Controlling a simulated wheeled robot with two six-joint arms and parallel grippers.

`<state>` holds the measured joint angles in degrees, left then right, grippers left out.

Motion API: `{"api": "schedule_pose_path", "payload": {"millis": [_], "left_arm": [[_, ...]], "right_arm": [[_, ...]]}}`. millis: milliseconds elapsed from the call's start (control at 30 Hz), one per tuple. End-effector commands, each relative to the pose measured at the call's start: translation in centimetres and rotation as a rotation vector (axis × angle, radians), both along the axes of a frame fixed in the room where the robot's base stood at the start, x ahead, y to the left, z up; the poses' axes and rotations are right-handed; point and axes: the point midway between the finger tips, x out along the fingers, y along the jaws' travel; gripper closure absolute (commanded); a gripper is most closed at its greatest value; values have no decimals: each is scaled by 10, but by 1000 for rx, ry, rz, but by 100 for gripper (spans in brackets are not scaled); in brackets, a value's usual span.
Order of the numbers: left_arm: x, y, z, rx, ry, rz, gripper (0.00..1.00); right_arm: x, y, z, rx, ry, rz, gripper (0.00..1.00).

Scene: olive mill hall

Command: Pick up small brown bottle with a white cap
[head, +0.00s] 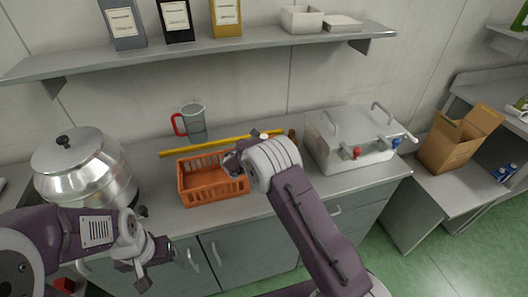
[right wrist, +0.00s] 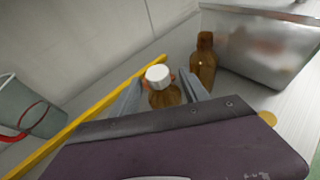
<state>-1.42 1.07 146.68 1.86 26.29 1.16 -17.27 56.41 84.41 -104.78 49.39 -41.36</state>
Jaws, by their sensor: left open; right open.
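The small brown bottle with a white cap (right wrist: 166,97) stands upright between the two grey fingers of my right gripper (right wrist: 163,92) in the right wrist view. The fingers are apart, one on each side; I cannot tell whether either touches it. In the head view its white cap (head: 264,136) shows just past my right wrist, which hides the bottle's body and the fingers. My left gripper (head: 150,268) is open and empty, low in front of the counter. A second brown bottle (right wrist: 204,62), without a white cap, stands behind to the right.
An orange basket (head: 213,195) sits left of my right wrist. A yellow bar (head: 205,148) lies behind it, near a clear jug with a red handle (head: 194,125). A steel fryer-like box (head: 350,150) stands right, a steel pot (head: 85,175) left. A shelf (head: 200,48) overhangs the back.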

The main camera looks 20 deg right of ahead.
Motion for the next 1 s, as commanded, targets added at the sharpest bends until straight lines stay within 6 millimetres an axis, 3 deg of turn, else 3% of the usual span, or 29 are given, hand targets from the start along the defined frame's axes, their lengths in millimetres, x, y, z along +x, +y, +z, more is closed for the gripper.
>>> {"api": "schedule_pose_path", "payload": {"millis": [100,333,367,533,1000], "left_arm": [[0,0,4,0,0,0,21],[0,0,3,0,0,0,21],[0,0,3,0,0,0,21],[0,0,3,0,0,0,21],[0,0,3,0,0,0,21]], "right_arm": [[11,-8,-5,0,1,-1,47],[13,-9,-7,0,1,1,47],[13,-9,-7,0,1,1,52],[13,-9,-7,0,1,0,100],[13,-9,-7,1,1,0,100]]}}
